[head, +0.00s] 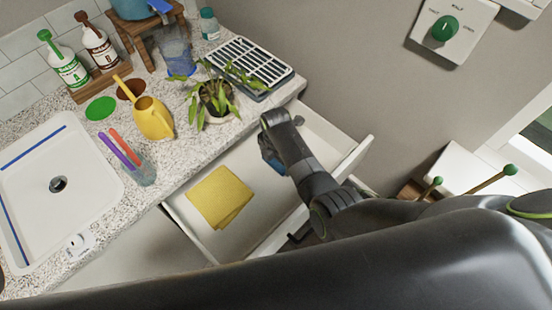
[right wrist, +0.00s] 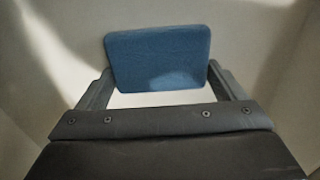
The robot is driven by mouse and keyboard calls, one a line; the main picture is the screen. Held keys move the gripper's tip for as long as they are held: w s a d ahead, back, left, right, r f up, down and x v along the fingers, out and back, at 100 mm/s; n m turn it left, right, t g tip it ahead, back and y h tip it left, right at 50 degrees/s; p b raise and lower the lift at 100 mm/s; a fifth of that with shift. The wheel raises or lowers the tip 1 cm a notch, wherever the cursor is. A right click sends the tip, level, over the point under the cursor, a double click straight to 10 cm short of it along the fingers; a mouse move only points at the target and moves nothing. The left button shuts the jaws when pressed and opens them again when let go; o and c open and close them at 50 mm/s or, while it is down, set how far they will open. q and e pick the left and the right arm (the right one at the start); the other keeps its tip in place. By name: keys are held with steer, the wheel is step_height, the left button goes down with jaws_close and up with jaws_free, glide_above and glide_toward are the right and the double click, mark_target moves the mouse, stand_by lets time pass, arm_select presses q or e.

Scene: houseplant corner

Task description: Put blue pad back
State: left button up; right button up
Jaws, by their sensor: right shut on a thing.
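The blue pad (right wrist: 158,60) is between the fingers of my right gripper (right wrist: 158,84), which is shut on it, in the right wrist view. In the head view, my right gripper (head: 268,150) reaches down into the open drawer (head: 262,222), and a bit of the blue pad (head: 272,158) shows by its fingers. Most of the pad is hidden there by my gripper. Pale drawer surfaces surround the pad in the wrist view. I cannot tell whether the pad touches the drawer floor. My left gripper is not in view.
A folded yellow cloth (head: 221,197) lies in the drawer, left of my right gripper. The speckled counter above holds a potted plant (head: 213,103), a drying rack (head: 250,66), a yellow watering can (head: 152,118) and a white sink tray (head: 58,186). Bare drawer floor shows around the cloth.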

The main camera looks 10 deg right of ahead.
steer(key=o, duration=0.7)
steer(key=shift+f, duration=0.15)
step_height(320, 180, up, 12)
steer(key=shift+r+p, duration=0.2)
steer(key=shift+p, duration=0.2)
